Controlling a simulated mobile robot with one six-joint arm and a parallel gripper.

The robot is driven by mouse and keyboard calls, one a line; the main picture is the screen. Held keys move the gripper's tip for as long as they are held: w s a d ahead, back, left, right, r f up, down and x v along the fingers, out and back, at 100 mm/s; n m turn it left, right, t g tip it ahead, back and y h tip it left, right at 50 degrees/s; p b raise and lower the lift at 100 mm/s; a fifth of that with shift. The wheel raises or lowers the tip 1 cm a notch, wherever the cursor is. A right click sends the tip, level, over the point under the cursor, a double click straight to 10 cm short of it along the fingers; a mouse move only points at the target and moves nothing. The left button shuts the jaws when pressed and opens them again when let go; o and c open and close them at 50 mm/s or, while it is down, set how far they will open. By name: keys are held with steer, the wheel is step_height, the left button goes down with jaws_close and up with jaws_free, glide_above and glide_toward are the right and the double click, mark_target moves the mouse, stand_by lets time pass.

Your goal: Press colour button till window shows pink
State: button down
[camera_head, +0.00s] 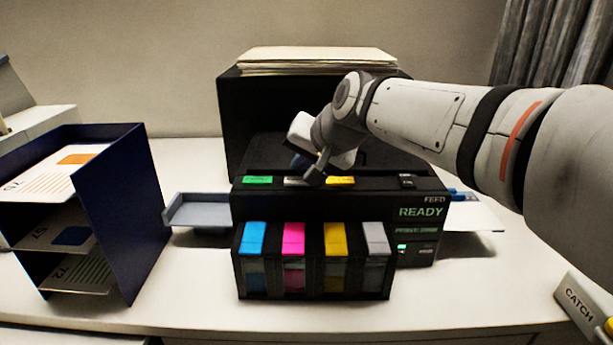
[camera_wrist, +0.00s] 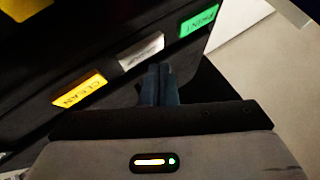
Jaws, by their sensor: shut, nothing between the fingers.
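A black printer (camera_head: 330,207) stands on the white table. Its top front edge carries a green button (camera_head: 258,180), a white button (camera_head: 294,181) and a yellow button (camera_head: 341,180). In the wrist view the green one (camera_wrist: 199,20) reads PRINT and the yellow one (camera_wrist: 79,89) reads CLEAN. The white one (camera_wrist: 141,50) has a label too blurred to read. My gripper (camera_wrist: 160,68) is shut and empty, its dark blue fingertips close beside the white button; I cannot tell whether they touch. A display (camera_head: 421,212) reads READY in green. I cannot make out a pink window.
Cartridges with blue, pink (camera_head: 293,238), yellow and grey tops sit at the printer's front. A dark blue shelf (camera_head: 128,205) stands left, a grey tray (camera_head: 199,210) beside the printer. A CATCH box (camera_head: 578,305) is at front right. The front table strip is clear.

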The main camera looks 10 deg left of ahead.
steer(key=shift+r+p, duration=1.75)
steer(key=shift+r, duration=0.75)
steer(key=shift+f, duration=0.1)
steer(key=h, duration=0.2)
glide_toward(302, 182)
steer(key=w+d+f, duration=0.3)
steer(key=d, duration=0.2)
steer(key=s+d+f, duration=0.2)
steer(key=d, duration=0.1)
steer(key=s+d+f+h, duration=0.1)
steer(key=d+f, duration=0.1)
steer(key=d, duration=0.1)
steer(key=s+d+f+h, duration=0.1)
steer(key=s+d+f, duration=0.1)
steer(key=d, duration=0.2)
steer(key=shift+s+m+g, duration=0.3)
steer(key=shift+g, duration=0.1)
steer(key=s+d+f+g+h, duration=0.2)
steer(key=s+d+f+h, duration=0.1)
steer(key=s+d+f, duration=0.6)
steer(key=s+d, duration=0.2)
steer(key=shift+s+f, duration=0.2)
steer(key=shift+s, duration=0.15)
